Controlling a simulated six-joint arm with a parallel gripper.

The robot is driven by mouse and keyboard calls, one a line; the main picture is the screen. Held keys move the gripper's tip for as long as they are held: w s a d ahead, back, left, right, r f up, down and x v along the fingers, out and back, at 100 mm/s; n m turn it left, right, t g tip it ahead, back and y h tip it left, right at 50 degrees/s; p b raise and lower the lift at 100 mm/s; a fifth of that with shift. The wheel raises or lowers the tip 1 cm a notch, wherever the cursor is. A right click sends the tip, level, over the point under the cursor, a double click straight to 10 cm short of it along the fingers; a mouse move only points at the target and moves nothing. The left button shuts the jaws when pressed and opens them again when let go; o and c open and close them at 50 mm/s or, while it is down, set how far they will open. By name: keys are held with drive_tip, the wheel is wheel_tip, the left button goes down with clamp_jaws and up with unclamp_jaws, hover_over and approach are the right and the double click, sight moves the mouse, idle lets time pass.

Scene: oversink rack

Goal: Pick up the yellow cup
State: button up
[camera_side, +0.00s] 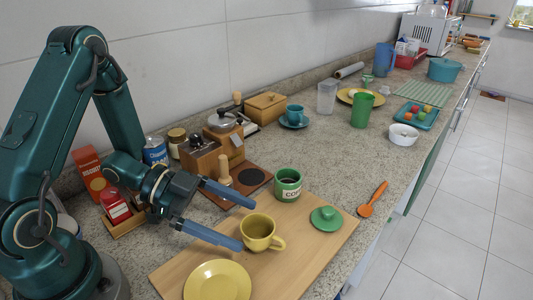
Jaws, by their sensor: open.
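The yellow cup (257,233) stands upright on the wooden board (316,245), its handle toward the right. It looks empty inside. My gripper (248,226) is open, its two blue fingers pointing right toward the cup. The nearer finger's tip lies at the cup's left rim in the picture; the farther finger's tip is above and behind the cup. I cannot tell whether either finger touches the cup. Nothing is held.
A yellow plate (218,282) lies in front of the cup. A green canister (288,185) stands behind it, and a green lid (325,219) lies to the right. A wooden grinder (224,172) is near the farther finger. An orange spoon (373,199) lies near the counter edge.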

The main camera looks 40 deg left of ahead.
sight(259, 231)
drive_tip(key=shift+a+f, duration=0.1)
drive_tip(key=shift+f, duration=0.15)
drive_tip(key=shift+x, duration=2.5)
drive_tip(key=c, duration=1.4)
drive_tip(key=shift+o, duration=0.2)
drive_tip(key=shift+r, duration=0.1)
